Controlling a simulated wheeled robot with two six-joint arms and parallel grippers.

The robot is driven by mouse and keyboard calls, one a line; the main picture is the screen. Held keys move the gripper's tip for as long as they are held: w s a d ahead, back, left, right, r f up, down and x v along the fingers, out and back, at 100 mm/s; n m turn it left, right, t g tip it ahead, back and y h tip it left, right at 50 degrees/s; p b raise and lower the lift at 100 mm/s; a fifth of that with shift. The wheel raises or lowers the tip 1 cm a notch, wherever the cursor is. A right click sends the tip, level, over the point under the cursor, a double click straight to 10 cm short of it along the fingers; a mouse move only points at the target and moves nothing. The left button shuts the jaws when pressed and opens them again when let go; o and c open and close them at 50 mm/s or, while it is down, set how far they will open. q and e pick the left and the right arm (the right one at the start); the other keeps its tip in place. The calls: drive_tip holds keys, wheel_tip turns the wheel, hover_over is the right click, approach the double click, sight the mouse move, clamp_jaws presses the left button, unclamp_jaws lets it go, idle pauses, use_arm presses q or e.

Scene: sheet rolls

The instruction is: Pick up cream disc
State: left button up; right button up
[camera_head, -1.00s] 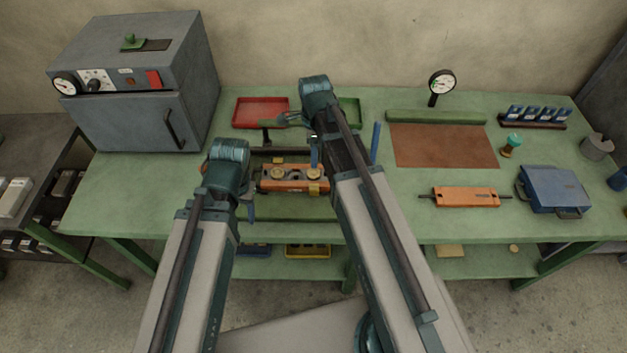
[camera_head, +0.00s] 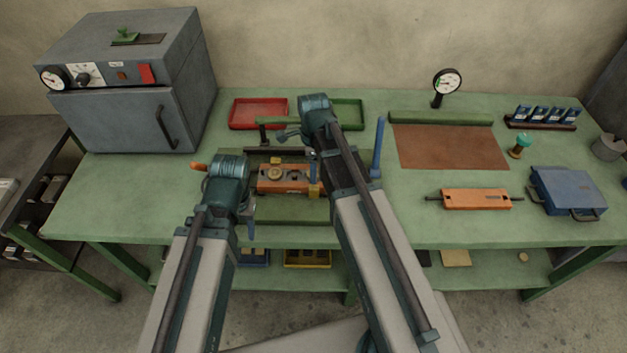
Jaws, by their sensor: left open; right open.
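A small cream-tan disc (camera_head: 523,257) lies on the lower shelf at the right, well away from both grippers; I cannot be sure it is the task's disc. A round brass-coloured piece (camera_head: 275,172) sits on an orange block (camera_head: 285,187) at the bench centre. My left gripper (camera_head: 208,186) is by the left end of that block, mostly hidden behind its own wrist. I see nothing held in either.
A red tray (camera_head: 258,114) and green tray (camera_head: 349,114) stand at the back. A grey oven (camera_head: 130,95) is left. Right are a brown mat (camera_head: 448,147), an orange roller-like bar (camera_head: 476,199) and a blue case (camera_head: 566,192). A blue post (camera_head: 377,148) stands by my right arm.

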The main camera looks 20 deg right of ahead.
drive_tip(key=shift+s, duration=0.15)
use_arm(q)
drive_tip(key=shift+s+f, duration=0.1)
use_arm(e)
drive_tip(key=shift+f, duration=0.1)
clamp_jaws()
idle(0.3)
